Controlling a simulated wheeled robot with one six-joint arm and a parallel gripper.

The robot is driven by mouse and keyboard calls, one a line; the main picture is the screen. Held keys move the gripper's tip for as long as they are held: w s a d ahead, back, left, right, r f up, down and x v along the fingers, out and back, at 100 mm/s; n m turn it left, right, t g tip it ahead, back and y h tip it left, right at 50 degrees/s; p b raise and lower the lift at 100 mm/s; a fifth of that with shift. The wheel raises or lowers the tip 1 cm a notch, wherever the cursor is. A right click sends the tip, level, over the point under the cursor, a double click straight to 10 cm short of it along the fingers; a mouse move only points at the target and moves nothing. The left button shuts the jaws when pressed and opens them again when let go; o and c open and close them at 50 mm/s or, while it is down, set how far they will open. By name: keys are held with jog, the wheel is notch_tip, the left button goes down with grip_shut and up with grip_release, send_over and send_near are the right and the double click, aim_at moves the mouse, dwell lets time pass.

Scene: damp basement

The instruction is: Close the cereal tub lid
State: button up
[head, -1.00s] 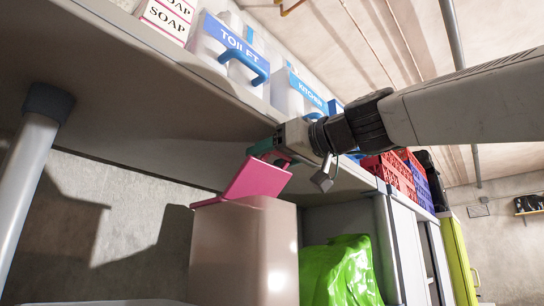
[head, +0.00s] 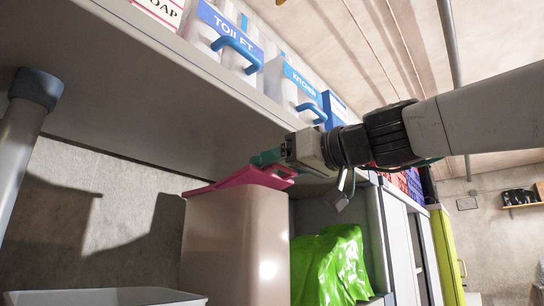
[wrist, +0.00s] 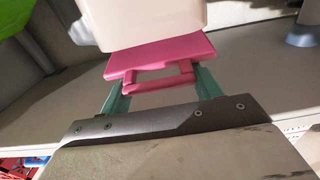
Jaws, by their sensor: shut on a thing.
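The cereal tub (head: 235,240) is a tall beige box standing under the shelf. Its pink lid (head: 240,178) lies low over the tub's top, with only a slight tilt. I cannot tell whether it meets the rim all round. My gripper (head: 277,168) is at the lid's right side, with its teal fingers shut on the lid's pink handle. In the wrist view, the handle bar (wrist: 158,82) sits between the two fingers. The lid's flat panel (wrist: 160,53) lies beyond it, partly covered by the tub body (wrist: 145,22).
A green bag (head: 335,262) stands right of the tub. A pale tray (head: 105,297) is at lower left.

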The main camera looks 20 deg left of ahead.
jog(key=shift+d+f, duration=0.15)
jog(key=shift+f, duration=1)
jog(key=shift+d, duration=0.1)
jog(key=shift+c, duration=1.4)
jog(key=o, duration=1.7)
jog(key=shift+v, duration=3.9)
jog(key=shift+r, duration=0.1)
